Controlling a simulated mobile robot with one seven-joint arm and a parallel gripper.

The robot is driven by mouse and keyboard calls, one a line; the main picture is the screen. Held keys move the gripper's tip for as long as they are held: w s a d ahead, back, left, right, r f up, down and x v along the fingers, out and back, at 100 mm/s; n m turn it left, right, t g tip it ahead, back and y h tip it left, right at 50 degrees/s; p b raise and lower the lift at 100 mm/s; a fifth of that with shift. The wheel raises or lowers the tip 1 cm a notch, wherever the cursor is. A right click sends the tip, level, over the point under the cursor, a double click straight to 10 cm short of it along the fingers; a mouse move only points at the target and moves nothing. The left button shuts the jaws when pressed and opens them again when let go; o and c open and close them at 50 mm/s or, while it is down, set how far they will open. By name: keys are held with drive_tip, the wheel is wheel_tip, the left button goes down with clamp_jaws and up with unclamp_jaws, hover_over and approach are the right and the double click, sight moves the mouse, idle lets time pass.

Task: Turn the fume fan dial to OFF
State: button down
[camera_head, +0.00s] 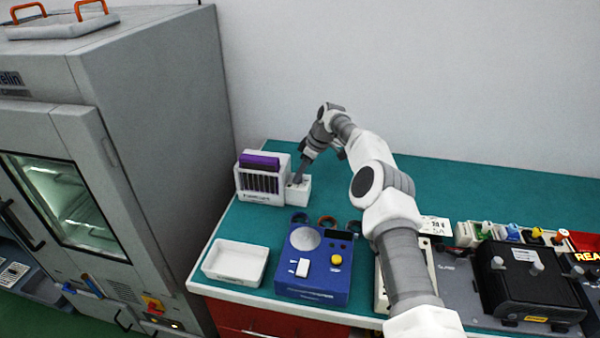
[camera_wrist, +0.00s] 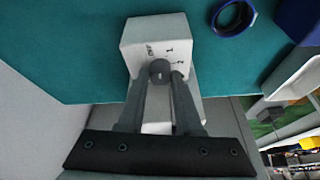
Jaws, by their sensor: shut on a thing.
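The fume fan's white control box (camera_head: 300,194) stands on the green bench top, against the right side of the white slotted unit (camera_head: 262,198). In the wrist view the box (camera_wrist: 153,32) carries a small grey round dial (camera_wrist: 159,70). The marks OFF, 1 and 2 sit in an arc beside the dial. My gripper (camera_head: 297,180) reaches down to the box, and its two fingers are shut on the dial, one on each side, in the wrist view (camera_wrist: 160,78). I cannot tell which mark the dial points to. The dial is hidden in the head view.
A purple item (camera_head: 260,161) sits on top of the slotted unit. A white tray (camera_head: 236,263), a blue device (camera_head: 313,264) and several dark rings stand in front. A black device (camera_head: 530,283) is at the right. A tall grey cabinet (camera_head: 165,130) is at the left.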

drive_tip(key=shift+d+f+n+g+p, duration=0.1)
drive_tip(key=shift+n+g+p, duration=0.2)
drive_tip(key=shift+n+p, duration=0.35)
idle(0.3)
drive_tip(key=c, duration=0.9)
unclamp_jaws()
drive_tip(key=shift+o, duration=0.2)
drive_tip(key=shift+b, duration=0.4)
drive_tip(key=shift+d+r+b, duration=0.25)
drive_tip(key=shift+r+b, duration=0.3)
drive_tip(key=shift+b, duration=0.25)
drive_tip(key=p+v, duration=0.4)
drive_tip(key=v, duration=1.2)
drive_tip(key=shift+p, duration=0.4)
drive_tip(key=shift+s+r, duration=0.15)
